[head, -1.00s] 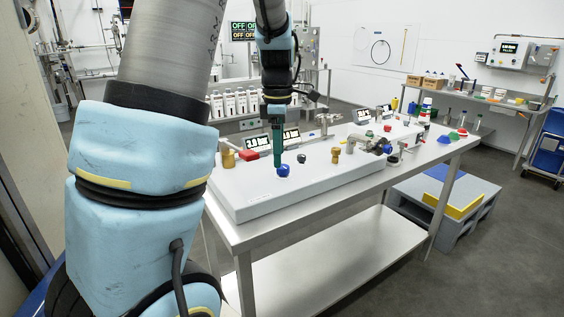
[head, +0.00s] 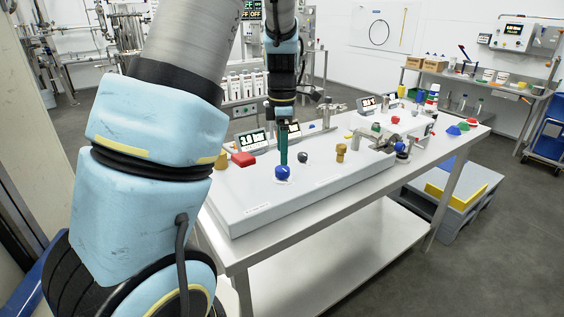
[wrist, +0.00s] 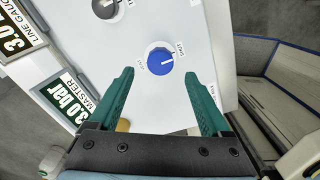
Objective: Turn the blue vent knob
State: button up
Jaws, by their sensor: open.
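The blue vent knob (head: 283,172) sits on top of the light grey panel box (head: 262,208) on the bench. My gripper (wrist: 160,80) has two green fingers, spread apart. The knob lies just ahead of the gap between the fingertips, and neither finger is seen touching it. In the head view my gripper (head: 284,160) points straight down above or just behind the knob; the exact gap cannot be told.
A dark knob (head: 303,157) is beside the blue one. In the wrist view, "LINE GAUGE" and "MASTER" displays (wrist: 78,103) stand at left.

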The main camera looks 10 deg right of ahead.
aim_at(282, 168)
jog(key=shift+f+p, duration=0.4)
jog(key=shift+f, duration=2.25)
grip_shut()
